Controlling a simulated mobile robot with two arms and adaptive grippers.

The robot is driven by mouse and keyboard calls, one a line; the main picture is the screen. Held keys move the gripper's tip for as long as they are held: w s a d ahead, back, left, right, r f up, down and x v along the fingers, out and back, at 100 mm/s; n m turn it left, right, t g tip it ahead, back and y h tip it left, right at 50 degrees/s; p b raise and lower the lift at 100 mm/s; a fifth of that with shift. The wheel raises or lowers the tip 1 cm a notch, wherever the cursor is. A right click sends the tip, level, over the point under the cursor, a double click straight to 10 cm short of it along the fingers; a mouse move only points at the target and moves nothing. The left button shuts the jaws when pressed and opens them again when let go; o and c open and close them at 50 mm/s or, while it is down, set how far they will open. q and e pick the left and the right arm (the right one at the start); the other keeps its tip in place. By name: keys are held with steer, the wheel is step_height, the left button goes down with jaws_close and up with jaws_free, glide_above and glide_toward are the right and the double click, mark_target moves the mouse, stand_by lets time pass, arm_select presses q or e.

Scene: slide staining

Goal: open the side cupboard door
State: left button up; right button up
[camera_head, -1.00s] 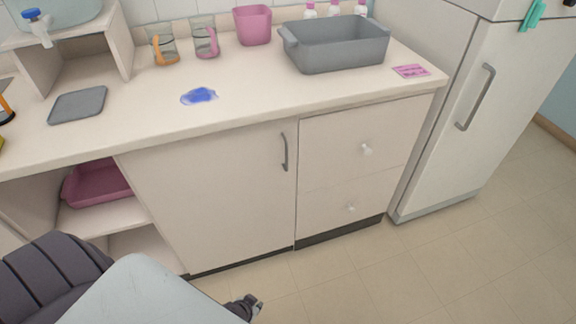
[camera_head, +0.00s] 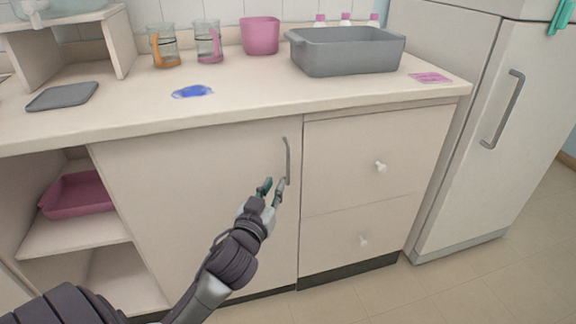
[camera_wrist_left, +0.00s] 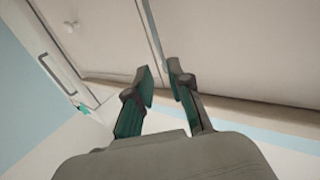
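The side cupboard door (camera_head: 190,200) is a flat cream panel under the counter, and it is shut. Its grey vertical bar handle (camera_head: 287,158) is near the door's right edge. Whether a finger touches the handle or door cannot be told. My right gripper is not in view.
Two drawers with white knobs (camera_head: 380,166) are right of the door, then a white fridge (camera_head: 470,130). An open shelf with a pink tray (camera_head: 78,195) is on the left. The counter (camera_head: 240,100) above holds a grey basin (camera_head: 345,55) and mugs.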

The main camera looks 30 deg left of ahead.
mark_target(288, 163)
arm_select(q)
steer(key=b+x, duration=0.1)
steer(key=x, duration=1)
steer(key=shift+w+f, duration=0.1)
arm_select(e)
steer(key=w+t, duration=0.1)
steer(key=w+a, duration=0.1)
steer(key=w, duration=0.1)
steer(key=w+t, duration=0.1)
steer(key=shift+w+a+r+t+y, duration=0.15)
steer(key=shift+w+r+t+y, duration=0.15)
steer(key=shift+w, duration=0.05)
arm_select(q)
jaws_close()
